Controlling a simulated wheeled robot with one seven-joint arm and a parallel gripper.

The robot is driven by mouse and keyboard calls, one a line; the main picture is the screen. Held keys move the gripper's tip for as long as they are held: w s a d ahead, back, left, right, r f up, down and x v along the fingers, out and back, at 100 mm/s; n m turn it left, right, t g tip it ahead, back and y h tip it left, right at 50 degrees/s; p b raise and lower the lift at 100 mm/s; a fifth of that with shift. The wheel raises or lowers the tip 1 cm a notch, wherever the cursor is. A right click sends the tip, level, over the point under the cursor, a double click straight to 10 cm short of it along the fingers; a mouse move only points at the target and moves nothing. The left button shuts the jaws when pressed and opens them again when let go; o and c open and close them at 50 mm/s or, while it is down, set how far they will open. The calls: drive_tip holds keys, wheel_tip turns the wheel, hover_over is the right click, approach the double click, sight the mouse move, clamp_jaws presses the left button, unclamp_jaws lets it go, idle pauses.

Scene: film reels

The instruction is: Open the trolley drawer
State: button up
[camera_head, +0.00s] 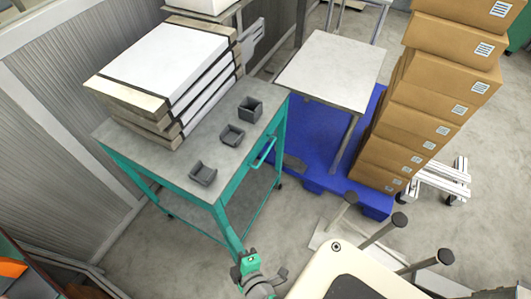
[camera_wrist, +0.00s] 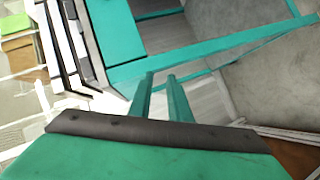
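The trolley (camera_head: 200,150) has a teal frame, a grey top and a lower shelf. It stands left of centre in the head view. A teal bar handle (camera_head: 264,151) is on its right-hand side, just below the top; the drawer there looks closed. My gripper (camera_head: 243,262) is teal and sits low in the head view, near the trolley's front corner leg and well short of the handle. In the wrist view its two thin fingers (camera_wrist: 161,74) stand a little apart with nothing between them. Teal trolley parts (camera_wrist: 210,45) show beyond them; I cannot pick out the handle there.
A stack of flat boxes (camera_head: 165,70) and several small dark bins (camera_head: 232,134) are on the trolley top. A blue pallet (camera_head: 310,165) with stacked cartons (camera_head: 420,100) stands to the right.

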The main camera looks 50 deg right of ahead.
drive_tip(key=w+d+r+n+g+h, duration=0.15)
drive_tip(key=w+d+h, duration=0.25)
drive_tip(key=d, duration=0.7)
drive_tip(key=n+g+h, duration=0.1)
drive_tip(key=g+h, duration=0.3)
approach(266, 152)
drive_tip(key=x, duration=1)
drive_tip(key=shift+a+f, duration=0.1)
drive_tip(key=shift+f, duration=0.15)
clamp_jaws()
